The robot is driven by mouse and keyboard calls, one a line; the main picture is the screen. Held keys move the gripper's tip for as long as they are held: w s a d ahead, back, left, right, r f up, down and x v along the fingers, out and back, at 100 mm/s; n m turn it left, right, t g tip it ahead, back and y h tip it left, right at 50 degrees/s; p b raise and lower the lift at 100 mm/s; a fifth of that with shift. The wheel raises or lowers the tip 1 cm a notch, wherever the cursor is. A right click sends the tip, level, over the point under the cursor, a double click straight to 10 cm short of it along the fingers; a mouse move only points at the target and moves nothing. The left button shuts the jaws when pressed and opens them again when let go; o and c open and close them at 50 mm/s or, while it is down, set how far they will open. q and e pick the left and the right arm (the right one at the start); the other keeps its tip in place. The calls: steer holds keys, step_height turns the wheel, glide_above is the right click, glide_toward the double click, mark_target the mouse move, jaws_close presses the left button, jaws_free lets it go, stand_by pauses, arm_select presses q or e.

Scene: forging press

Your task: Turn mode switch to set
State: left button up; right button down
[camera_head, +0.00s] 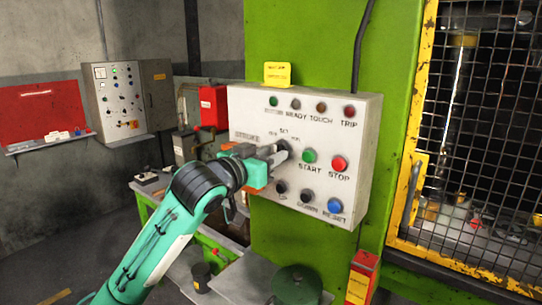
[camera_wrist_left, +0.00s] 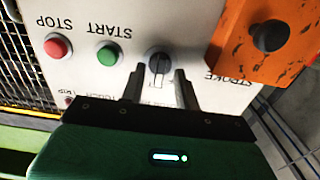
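The mode switch (camera_wrist_left: 158,65) is a dark round knob with a lighter grip bar, on the pale control panel (camera_head: 240,105). In the left wrist view the panel's lettering is upside down. My left gripper (camera_wrist_left: 159,86) has its two dark fingers apart, one on each side of the switch in that view. I cannot tell whether they touch it. In the head view the left gripper (camera_head: 281,155) reaches the panel left of the green START button (camera_head: 309,156) and mostly covers the switch. My right gripper is not in view.
The red STOP button (camera_head: 339,163) is right of START. Lower knobs and the blue RESET button (camera_head: 334,205) lie below. An orange plate with a black knob (camera_wrist_left: 269,36) is close beside the switch. A yellow-framed mesh guard (camera_head: 415,115) stands to the right.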

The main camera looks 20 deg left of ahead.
arm_select(q)
steer(key=b+v, duration=0.3)
steer(key=v, duration=1)
steer(key=shift+s, duration=0.1)
